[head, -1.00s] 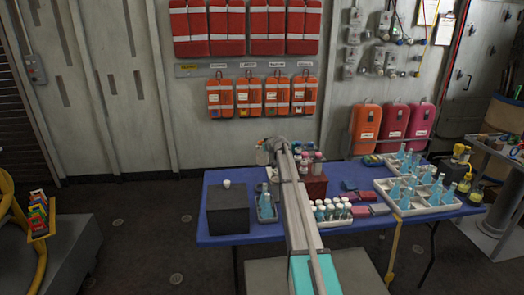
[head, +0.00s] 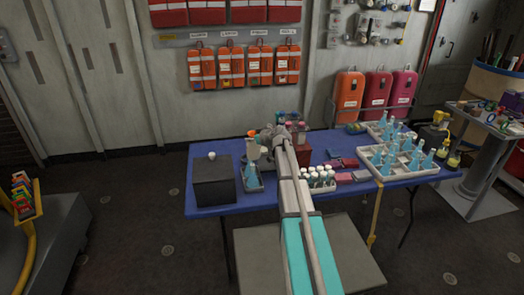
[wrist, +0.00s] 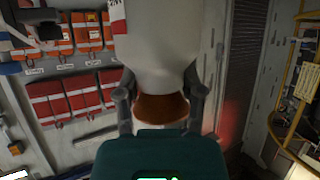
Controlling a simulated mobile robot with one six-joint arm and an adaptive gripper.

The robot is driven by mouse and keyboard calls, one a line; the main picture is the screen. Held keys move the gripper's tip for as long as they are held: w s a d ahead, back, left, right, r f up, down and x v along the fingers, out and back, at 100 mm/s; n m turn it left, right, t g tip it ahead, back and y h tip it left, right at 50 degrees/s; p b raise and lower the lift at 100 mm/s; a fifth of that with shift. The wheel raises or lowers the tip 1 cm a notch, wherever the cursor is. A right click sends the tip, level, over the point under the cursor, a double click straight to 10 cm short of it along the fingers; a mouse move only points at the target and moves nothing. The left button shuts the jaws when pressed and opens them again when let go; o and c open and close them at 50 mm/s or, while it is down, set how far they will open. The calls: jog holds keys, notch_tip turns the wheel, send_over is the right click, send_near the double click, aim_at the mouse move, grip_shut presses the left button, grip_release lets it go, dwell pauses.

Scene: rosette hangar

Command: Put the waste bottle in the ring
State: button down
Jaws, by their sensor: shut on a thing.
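The waste bottle is white with an orange cap, and in the head view it (head: 253,151) shows upright above the back left part of the blue table. My gripper (head: 267,139) is beside its upper part. In the wrist view the white bottle body (wrist: 165,38) fills the top middle. There the two fingers of my gripper (wrist: 160,103) are shut on its orange-brown neck or cap, one on each side. I cannot make out the ring in either view.
A black box (head: 213,184) with a small white knob stands at the table's left. A small grey tray (head: 252,187) with bluish contents is beside it. A white rack of vials (head: 317,184) and trays of blue flasks (head: 406,168) stand to the right. The blue table (head: 345,192) has bare front strips.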

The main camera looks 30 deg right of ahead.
jog(key=s+a, duration=0.3)
jog(key=s, duration=0.7)
jog(key=shift+a+r+n+y, duration=0.3)
jog(key=shift+a+r+y, duration=0.05)
jog(key=shift+r+y, duration=0.05)
jog(key=shift+w, duration=0.1)
